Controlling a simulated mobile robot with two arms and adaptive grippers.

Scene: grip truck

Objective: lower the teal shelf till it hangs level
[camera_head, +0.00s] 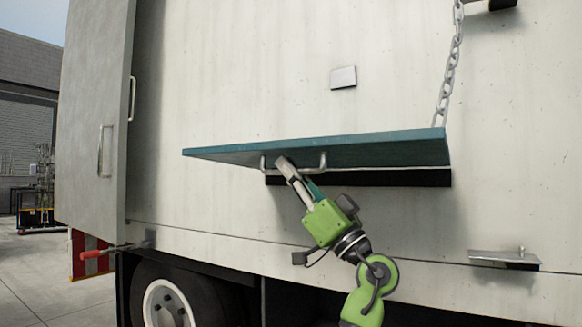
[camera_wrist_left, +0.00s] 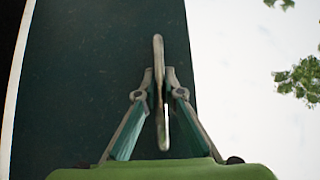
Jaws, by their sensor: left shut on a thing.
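The teal shelf (camera_head: 375,152) sticks out from the side of the truck, with its underside facing me; it also fills the left half of the left wrist view (camera_wrist_left: 100,60). It looks close to level, but I cannot tell exactly. A pale handle (camera_head: 323,161) is fixed under it. My left gripper (camera_head: 284,163) is below the shelf, shut on the handle; the left wrist view shows the handle bar (camera_wrist_left: 158,50) between its fingers. A chain (camera_head: 449,70) runs from the shelf's right corner up to a dark bracket. My right gripper is not in view.
The truck wall (camera_head: 250,60) is behind the shelf. A small metal plate (camera_head: 343,77) is above it, and a metal ledge (camera_head: 505,258) is at lower right. An open grey door (camera_head: 92,120) stands at left, above a red-handled lever (camera_head: 98,252).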

